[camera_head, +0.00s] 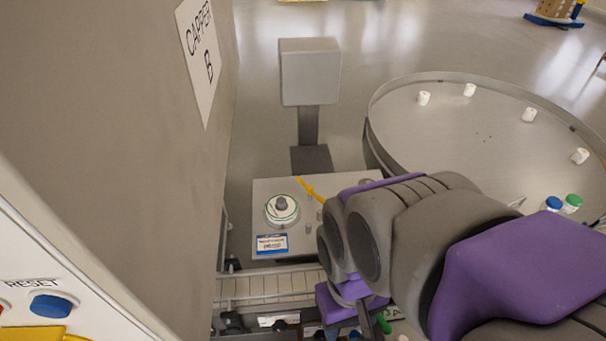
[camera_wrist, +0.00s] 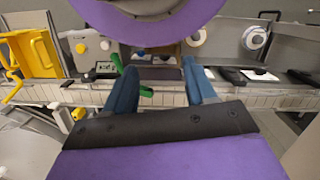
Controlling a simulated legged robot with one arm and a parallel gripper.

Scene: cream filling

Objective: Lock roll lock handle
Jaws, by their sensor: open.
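My gripper (camera_wrist: 160,68) is open in the wrist view, its two blue fingers apart with nothing held between them. A green lever-like handle (camera_wrist: 143,91) shows beside the left finger, partly hidden behind it. It may be the roll lock handle, but no label confirms this. In the head view a small green piece (camera_head: 384,324) shows low beside my arm, mostly hidden. A yellow lever (camera_head: 308,187) lies on the metal plate near a round dial (camera_head: 282,209). My fingers are not clear in the head view.
A conveyor (camera_head: 268,286) runs in front of the metal plate (camera_head: 262,190). A large round table (camera_head: 425,132) with white caps stands at right. The grey wall labelled CAPPER B (camera_head: 200,52) is at left. A yellow frame (camera_wrist: 34,52) stands at left in the wrist view.

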